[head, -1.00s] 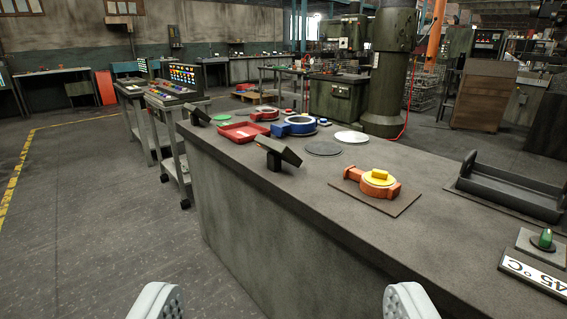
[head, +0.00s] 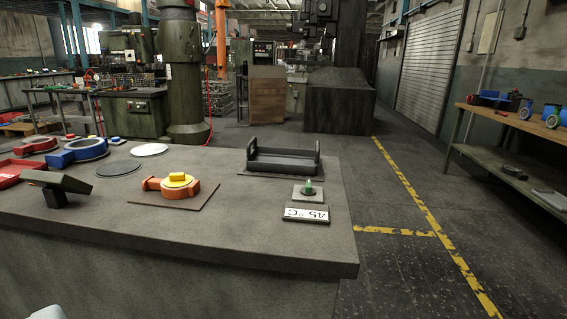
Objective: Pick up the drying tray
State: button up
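The drying tray appears to be the dark, shallow tray (head: 283,167) with an upright handle at each end. It sits level on a thin brown mat near the far right edge of the grey bench (head: 110,225). Only a small pale piece of my gripper (head: 46,312) shows at the bottom left corner. It is well apart from the tray, on the near side of the bench. The rest of the gripper is out of the picture, so its opening cannot be seen.
An orange casting with a yellow top (head: 172,185) lies on a mat left of the tray. A tilted dark panel (head: 57,185) is at left. Floor right of the bench is clear.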

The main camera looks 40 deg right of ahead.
aim_at(275, 161)
jog(key=i+l, duration=0.1)
jog(key=l, duration=0.35)
jog(key=i+l, duration=0.1)
jog(key=l, duration=0.3)
jog(key=i+l+z, duration=0.1)
jog(key=l, duration=0.35)
jog(key=i+l, duration=0.15)
jog(key=l, duration=0.25)
jog(key=i+l, duration=0.15)
jog(key=l, duration=0.3)
jog(key=i+l, duration=0.1)
jog(key=l, duration=0.3)
jog(key=i+l+z, duration=0.1)
jog(key=l, duration=0.3)
